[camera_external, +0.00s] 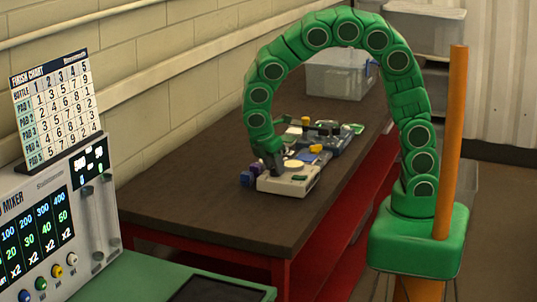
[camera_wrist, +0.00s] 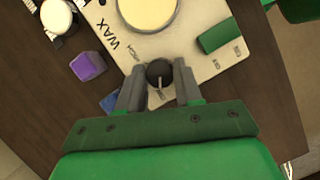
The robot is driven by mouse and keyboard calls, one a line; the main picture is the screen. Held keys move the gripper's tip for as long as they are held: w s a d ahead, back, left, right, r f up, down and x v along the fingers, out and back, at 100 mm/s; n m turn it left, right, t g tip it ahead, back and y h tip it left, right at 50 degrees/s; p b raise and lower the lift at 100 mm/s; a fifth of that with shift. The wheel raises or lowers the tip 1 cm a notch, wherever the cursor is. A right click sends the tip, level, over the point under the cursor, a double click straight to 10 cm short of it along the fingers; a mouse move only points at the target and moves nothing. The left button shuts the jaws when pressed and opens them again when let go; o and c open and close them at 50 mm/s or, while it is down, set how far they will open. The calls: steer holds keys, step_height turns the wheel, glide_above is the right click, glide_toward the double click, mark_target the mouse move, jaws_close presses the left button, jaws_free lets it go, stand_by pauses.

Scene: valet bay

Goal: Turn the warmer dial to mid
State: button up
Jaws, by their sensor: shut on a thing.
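The warmer is a cream box (camera_external: 287,184) near the front of the dark workbench. In the wrist view, the warmer (camera_wrist: 192,18) has "WAX" printed on it and a round pale yellow top. Its small black dial (camera_wrist: 158,71) sits near the edge closest to me, with a pale pointer line running toward my palm. My gripper (camera_wrist: 159,77) is shut on the dial, with one grey finger on each side. Small print lies near the dial, too small to read surely. In the external view my gripper (camera_external: 269,154) is at the warmer, and the dial is hidden.
A green block (camera_wrist: 216,36) is on the warmer, right of the dial. A purple cube (camera_wrist: 88,66) and a blue piece (camera_wrist: 109,102) lie to its left. Behind are a yellow block (camera_external: 316,148) and a clear bin (camera_external: 337,78). The bench front (camera_external: 220,218) is clear.

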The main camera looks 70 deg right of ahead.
steer(key=shift+m, duration=0.3)
steer(key=m+g, duration=0.1)
steer(key=m, duration=0.1)
steer(key=m+y, duration=0.1)
steer(key=m, duration=0.2)
steer(key=shift+w+d+g, duration=0.15)
steer(key=shift+w+g, duration=0.05)
steer(key=shift+g, duration=0.2)
steer(key=m+y, duration=0.1)
steer(key=m, duration=0.2)
steer(key=m+y, duration=0.1)
steer(key=m, duration=0.2)
steer(key=shift+d+g, duration=0.1)
steer(key=shift+g, duration=0.3)
steer(key=o, duration=1)
steer(key=shift+v, duration=3.95)
steer(key=shift+d, duration=0.15)
